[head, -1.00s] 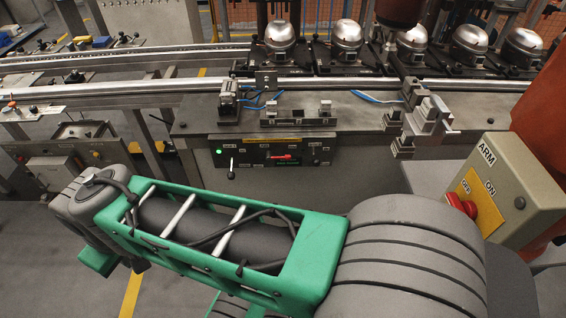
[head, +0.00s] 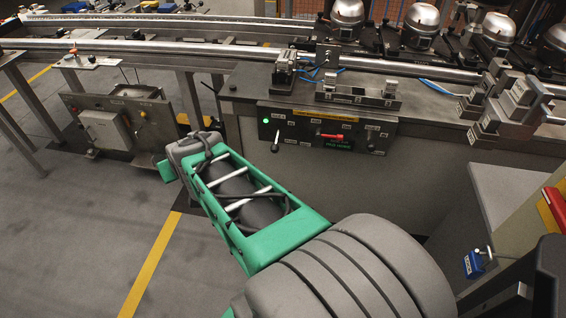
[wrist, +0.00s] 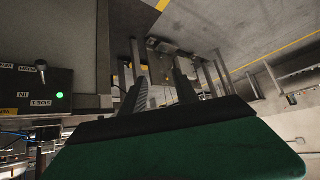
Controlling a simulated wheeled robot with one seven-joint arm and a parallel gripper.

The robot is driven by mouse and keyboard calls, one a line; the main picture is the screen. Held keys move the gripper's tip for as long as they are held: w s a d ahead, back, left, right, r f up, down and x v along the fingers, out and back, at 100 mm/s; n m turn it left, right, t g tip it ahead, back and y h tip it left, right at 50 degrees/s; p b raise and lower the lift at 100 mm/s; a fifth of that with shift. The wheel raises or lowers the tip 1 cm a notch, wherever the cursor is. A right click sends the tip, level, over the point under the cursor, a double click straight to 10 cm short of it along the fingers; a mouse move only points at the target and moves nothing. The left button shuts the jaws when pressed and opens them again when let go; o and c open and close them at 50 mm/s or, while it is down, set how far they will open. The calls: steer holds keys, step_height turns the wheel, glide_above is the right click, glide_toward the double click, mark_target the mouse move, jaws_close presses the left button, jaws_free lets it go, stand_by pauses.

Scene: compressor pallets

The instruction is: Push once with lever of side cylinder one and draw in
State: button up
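The control panel (head: 310,144) is on the front of the grey bench, with a lit green lamp (head: 266,121) at its left. A lever with a pale knob (head: 276,147) hangs just below the lamp. A red lever (head: 330,136) sits mid-panel, and a small dark lever (head: 371,146) is at the right. In the wrist view the panel (wrist: 30,82) is at the left edge and upside down.
Rails (head: 180,50) run behind the bench, with silver compressors (head: 418,22) at the back right. A low metal stand with a grey box (head: 105,130) is at the left. A blue padlock (head: 476,263) hangs at the lower right.

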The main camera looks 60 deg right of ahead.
mark_target(276, 152)
steer(key=shift+o, duration=1.3)
steer(key=w+d+f+m+t+h+b, duration=0.1)
steer(key=d+f+m+t+h+b, duration=0.1)
steer(key=d+f+b, duration=0.5)
steer(key=d+f+h, duration=0.1)
steer(key=d+f, duration=0.1)
steer(key=d, duration=0.3)
steer(key=shift+w+f+m+b, duration=0.15)
steer(key=shift+f+m+b, duration=0.15)
steer(key=shift+m, duration=0.1)
steer(key=s+d+f+m+h+b, duration=0.1)
steer(key=s+d+f+h+b, duration=0.1)
steer(key=d, duration=0.3)
steer(key=s+d+f+m+h+b, duration=0.2)
steer(key=s+d+f+h+b, duration=0.1)
steer(key=d+b, duration=0.2)
steer(key=s+d+f+m+t+h+b, duration=0.1)
steer(key=s+d+f+h+b, duration=0.1)
steer(key=d, duration=0.5)
steer(key=shift+s+d+f+m+h+b, duration=0.1)
steer(key=shift+s+m+h+b, duration=0.1)
steer(key=shift+s+h+b, duration=0.3)
steer(key=shift+s+d+f+m+h+b, duration=0.1)
steer(key=shift+s+m+b, duration=0.15)
steer(key=shift+b, duration=0.45)
steer(key=b+x, duration=0.2)
steer(key=x, duration=0.5)
steer(key=shift+w+d+r, duration=0.1)
steer(key=shift+w+d, duration=0.05)
jaws_close()
